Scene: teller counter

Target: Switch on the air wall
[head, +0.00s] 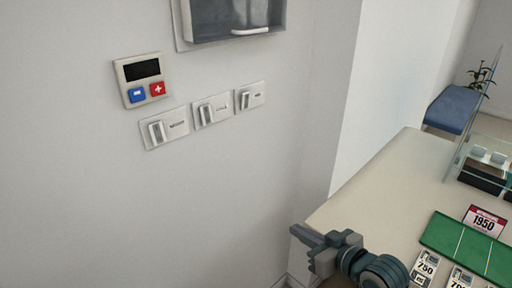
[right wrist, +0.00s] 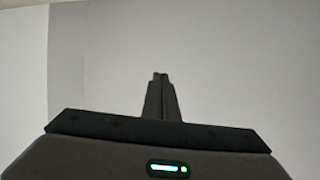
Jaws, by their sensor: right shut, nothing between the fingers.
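Three wall switches are in a slanting row on the white wall in the head view: a left switch (head: 157,132), a middle switch (head: 207,113) and a right switch (head: 245,100). Each has a small dark label beside its rocker, too small to read, so I cannot tell which one is the air wall's. My right gripper (head: 297,232) is below and right of the switches, well apart from them, at the counter's near corner. Its fingers are together and empty, as the right wrist view (right wrist: 160,76) also shows. My left gripper is not in view.
A control panel (head: 141,79) with a dark display, a blue button and a red button is above the left switch. A grey wall box (head: 232,18) hangs above. The cream counter (head: 400,165) on the right bears a green mat (head: 450,238) and price cards. The wall below the switches is clear.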

